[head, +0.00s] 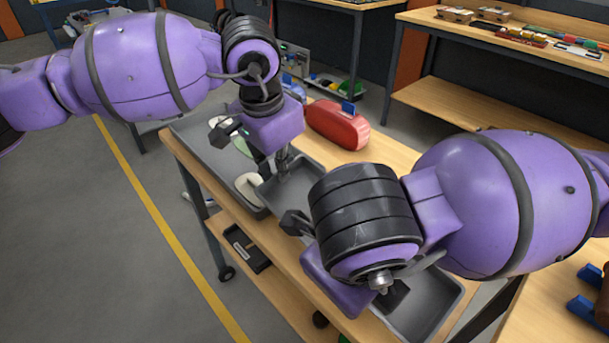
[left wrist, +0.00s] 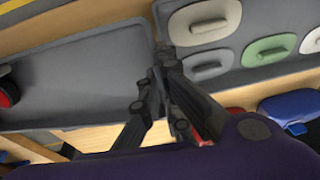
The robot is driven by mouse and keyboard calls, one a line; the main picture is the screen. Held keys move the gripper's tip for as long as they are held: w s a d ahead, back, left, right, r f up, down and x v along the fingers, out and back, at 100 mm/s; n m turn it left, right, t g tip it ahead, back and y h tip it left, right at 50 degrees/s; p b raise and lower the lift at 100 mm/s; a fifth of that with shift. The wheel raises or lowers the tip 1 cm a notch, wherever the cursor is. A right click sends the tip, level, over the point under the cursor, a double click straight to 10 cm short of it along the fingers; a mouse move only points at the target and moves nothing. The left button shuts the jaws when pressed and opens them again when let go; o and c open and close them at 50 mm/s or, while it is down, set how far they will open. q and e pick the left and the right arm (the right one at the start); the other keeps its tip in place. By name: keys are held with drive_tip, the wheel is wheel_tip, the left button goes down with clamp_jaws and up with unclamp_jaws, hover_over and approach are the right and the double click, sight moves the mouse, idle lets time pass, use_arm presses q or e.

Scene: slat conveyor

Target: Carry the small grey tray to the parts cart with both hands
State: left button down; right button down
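The small grey tray (head: 291,190) is empty where it shows, over the wooden-topped wheeled cart (head: 398,158). My right arm hides its middle; I cannot tell whether it rests on the top. In the left wrist view the tray (left wrist: 80,75) fills the left side. My left gripper (head: 272,172) points down at its far end. In the left wrist view its fingertips (left wrist: 159,70) are close together on the tray's end wall. My right gripper (head: 345,262) is over the near part of the tray; its fingertips are hidden.
A larger grey tray (head: 190,128) with white and green lids (head: 248,186) stands beside the far end. A red rounded case (head: 337,124) lies behind. The cart's lower shelf (head: 265,243) holds a black tray. A bench (head: 480,100) with parts stands back right. Floor at left is clear.

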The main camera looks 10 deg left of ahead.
use_arm(q)
drive_tip(key=shift+d+f, duration=0.15)
drive_tip(key=shift+f, duration=0.15)
use_arm(e)
drive_tip(key=shift+a+f, duration=0.1)
drive_tip(key=shift+f, duration=0.1)
use_arm(q)
drive_tip(key=c, duration=2)
unclamp_jaws()
use_arm(e)
drive_tip(key=c, duration=2)
unclamp_jaws()
use_arm(q)
drive_tip(key=shift+r, duration=0.1)
use_arm(e)
drive_tip(key=shift+s, duration=0.1)
use_arm(q)
drive_tip(key=v, duration=1.2)
use_arm(e)
drive_tip(key=v, duration=1.2)
drive_tip(key=shift+d, duration=0.2)
